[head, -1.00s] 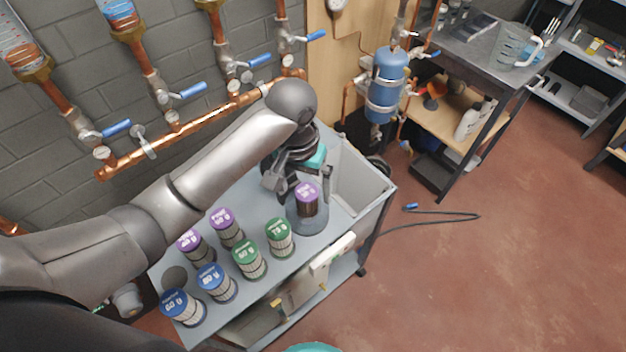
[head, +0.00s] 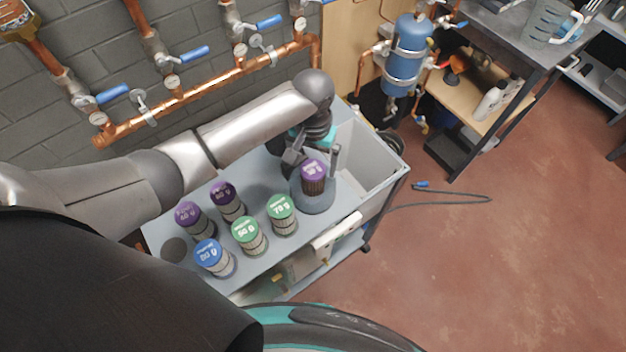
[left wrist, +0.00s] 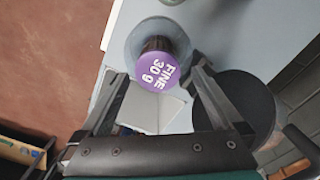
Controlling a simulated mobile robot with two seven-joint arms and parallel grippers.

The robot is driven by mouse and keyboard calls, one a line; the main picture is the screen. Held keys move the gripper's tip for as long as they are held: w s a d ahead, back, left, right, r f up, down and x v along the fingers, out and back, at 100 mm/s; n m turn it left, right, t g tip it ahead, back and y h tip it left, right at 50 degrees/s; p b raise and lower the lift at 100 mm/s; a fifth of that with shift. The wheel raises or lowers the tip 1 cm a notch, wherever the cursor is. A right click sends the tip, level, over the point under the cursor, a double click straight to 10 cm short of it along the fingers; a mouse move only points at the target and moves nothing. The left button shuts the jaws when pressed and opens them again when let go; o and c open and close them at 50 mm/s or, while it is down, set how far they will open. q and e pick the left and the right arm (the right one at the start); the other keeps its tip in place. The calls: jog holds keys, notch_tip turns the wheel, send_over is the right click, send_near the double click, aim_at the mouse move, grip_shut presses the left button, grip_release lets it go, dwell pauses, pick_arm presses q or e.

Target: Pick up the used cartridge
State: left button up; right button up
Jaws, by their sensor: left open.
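The used cartridge (head: 313,184) has a purple cap and a dark brown body. It stands upright in a round grey dish (head: 313,206) on the cart top. In the left wrist view its cap reads "FINE 30 g" (left wrist: 157,73). My left gripper (head: 314,156) is open just above and behind it, with one finger towards each side of the cap. In the left wrist view the open fingers (left wrist: 159,82) flank the cap with gaps, and contact is not visible. My right gripper is not in view.
Purple (head: 227,202), green (head: 282,214) and blue (head: 214,258) cartridges stand left of the dish on the cart top (head: 262,182). A grey bin (head: 372,165) is to the right. Copper pipes with valves (head: 200,85) run along the wall behind. The floor at right is mostly clear.

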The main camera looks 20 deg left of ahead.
pick_arm(q)
jog(key=f, duration=0.4)
jog(key=shift+s+d+b, duration=0.1)
jog(key=shift+s+b, duration=0.2)
jog(key=shift+f, duration=0.4)
jog(key=shift+c, duration=0.6)
jog(key=shift+r, duration=0.1)
jog(key=c, duration=1.4)
jog(key=shift+w+r, duration=0.1)
